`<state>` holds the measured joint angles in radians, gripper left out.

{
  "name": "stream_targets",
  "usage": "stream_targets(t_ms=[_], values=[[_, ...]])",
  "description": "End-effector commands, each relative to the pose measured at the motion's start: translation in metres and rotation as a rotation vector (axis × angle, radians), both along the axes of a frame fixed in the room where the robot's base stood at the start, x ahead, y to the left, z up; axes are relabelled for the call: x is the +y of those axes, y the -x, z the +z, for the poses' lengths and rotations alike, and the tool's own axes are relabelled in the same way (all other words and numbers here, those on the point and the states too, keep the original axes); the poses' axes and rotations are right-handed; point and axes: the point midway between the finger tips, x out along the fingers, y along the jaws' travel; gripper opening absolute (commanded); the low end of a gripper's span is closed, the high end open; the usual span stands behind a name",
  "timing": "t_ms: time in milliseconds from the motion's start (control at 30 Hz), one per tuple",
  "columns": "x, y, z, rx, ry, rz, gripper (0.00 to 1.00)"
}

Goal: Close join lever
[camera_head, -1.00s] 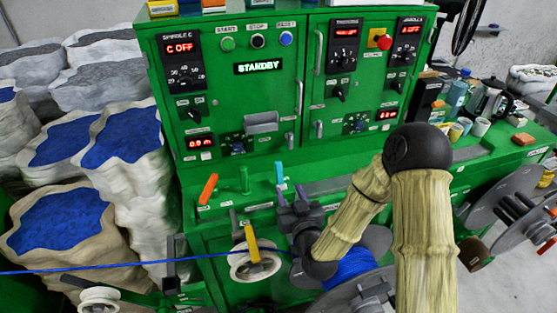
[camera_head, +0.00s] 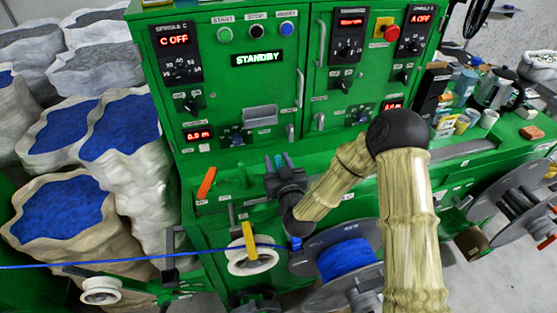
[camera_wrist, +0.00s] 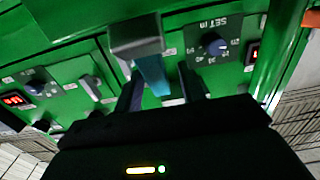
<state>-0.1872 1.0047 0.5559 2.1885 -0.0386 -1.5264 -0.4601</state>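A teal lever (camera_wrist: 153,76) shows in the wrist view between the two fingers of my gripper (camera_wrist: 163,92). The fingers stand apart, one on each side of it, with gaps showing, so the gripper is open. In the head view, my gripper (camera_head: 277,164) is at the machine's ledge, and only a little teal (camera_head: 288,160) shows beside its fingers. An orange lever (camera_head: 207,183) and a green lever (camera_head: 243,176) stand to the left of the gripper. I cannot read which lever is labelled join.
The green control cabinet (camera_head: 225,95) rises behind the ledge. A blue cable (camera_head: 120,260) runs from the left to a white pulley (camera_head: 252,262) with a yellow lever (camera_head: 250,240). A cable reel (camera_head: 345,258) sits below my arm. Cups and a kettle (camera_head: 500,92) stand at right.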

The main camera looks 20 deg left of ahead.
Motion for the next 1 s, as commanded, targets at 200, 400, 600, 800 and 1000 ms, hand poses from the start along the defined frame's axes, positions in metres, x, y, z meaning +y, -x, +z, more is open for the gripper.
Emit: stream_targets(t_ms=[200,400,600,800,1000], values=[[-0.0001,0.0000,0.0002,0.000,0.000,0.000,0.00],[-0.0002,0.0000,0.0000,-0.001,-0.001,0.000,0.00],[-0.0011,-0.0007,-0.0025,-0.026,-0.014,-0.001,0.00],[-0.0031,-0.0010,-0.0029,-0.079,-0.047,-0.002,0.00],[0.0040,0.0060,-0.0015,-0.131,-0.081,0.015,0.00]])
